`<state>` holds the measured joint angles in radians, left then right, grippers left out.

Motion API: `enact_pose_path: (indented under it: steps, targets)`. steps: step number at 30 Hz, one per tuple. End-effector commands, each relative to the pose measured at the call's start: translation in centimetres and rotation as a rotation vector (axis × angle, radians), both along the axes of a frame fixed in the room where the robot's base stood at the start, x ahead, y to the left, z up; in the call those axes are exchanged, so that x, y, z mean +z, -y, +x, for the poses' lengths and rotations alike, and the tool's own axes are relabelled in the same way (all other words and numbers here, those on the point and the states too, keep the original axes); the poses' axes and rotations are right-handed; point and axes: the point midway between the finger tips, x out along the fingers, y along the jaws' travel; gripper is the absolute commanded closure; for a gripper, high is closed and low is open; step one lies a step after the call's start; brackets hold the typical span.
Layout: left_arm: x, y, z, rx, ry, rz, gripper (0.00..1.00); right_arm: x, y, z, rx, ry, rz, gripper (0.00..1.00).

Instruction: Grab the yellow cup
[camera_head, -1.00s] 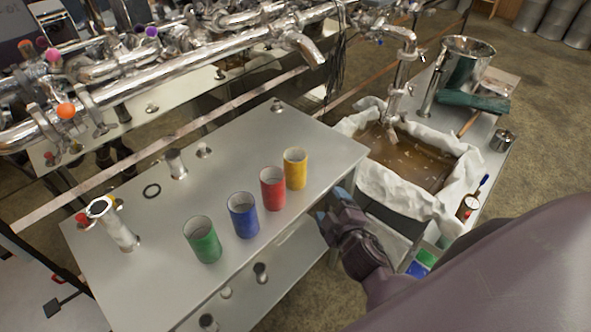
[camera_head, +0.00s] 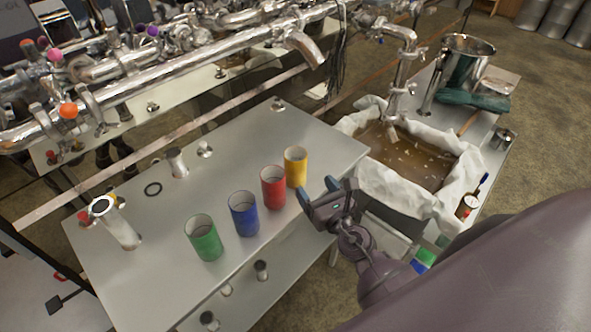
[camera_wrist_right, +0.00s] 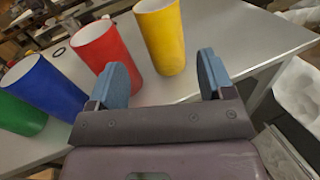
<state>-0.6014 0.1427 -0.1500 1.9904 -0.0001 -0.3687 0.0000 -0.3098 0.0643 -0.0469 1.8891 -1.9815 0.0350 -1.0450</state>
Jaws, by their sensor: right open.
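The yellow cup (camera_head: 295,168) stands upright at the right end of a row of cups on the metal table. In the right wrist view the yellow cup (camera_wrist_right: 162,38) stands beyond the fingers, between their directions. My right gripper (camera_head: 318,198) is open and empty at the table's front edge, just right of and in front of the cup. It also shows in the right wrist view (camera_wrist_right: 165,80), with blue fingertips apart and short of the cup. My left gripper is not in view.
A red cup (camera_head: 273,188) stands close left of the yellow one, then a blue cup (camera_head: 244,214) and a green cup (camera_head: 204,238). A cloth-lined basin (camera_head: 405,160) of brown liquid is at right. The table (camera_head: 225,155) behind the cups is mostly clear.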

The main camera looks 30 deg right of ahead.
Motion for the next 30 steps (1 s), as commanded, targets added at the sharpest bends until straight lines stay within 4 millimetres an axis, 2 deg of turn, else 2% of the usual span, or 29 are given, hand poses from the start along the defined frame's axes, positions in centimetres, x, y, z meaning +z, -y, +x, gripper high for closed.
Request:
enact_pose_path:
  steps: [5, 15, 23, 30]
  targets:
    - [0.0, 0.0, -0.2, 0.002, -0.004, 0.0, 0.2, 0.0, -0.1, 0.4, 0.006, -0.001, -0.057, 0.26]
    - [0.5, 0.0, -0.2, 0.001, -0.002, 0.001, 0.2, 0.1, -0.1, 4.7, 0.005, 0.0, -0.056, 0.26]
    - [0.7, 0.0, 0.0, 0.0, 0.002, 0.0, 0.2, 0.1, -0.1, 6.2, 0.006, 0.0, -0.054, 0.26]
    - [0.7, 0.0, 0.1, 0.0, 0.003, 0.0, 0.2, 0.0, -0.1, 9.2, 0.006, 0.0, -0.054, 0.26]
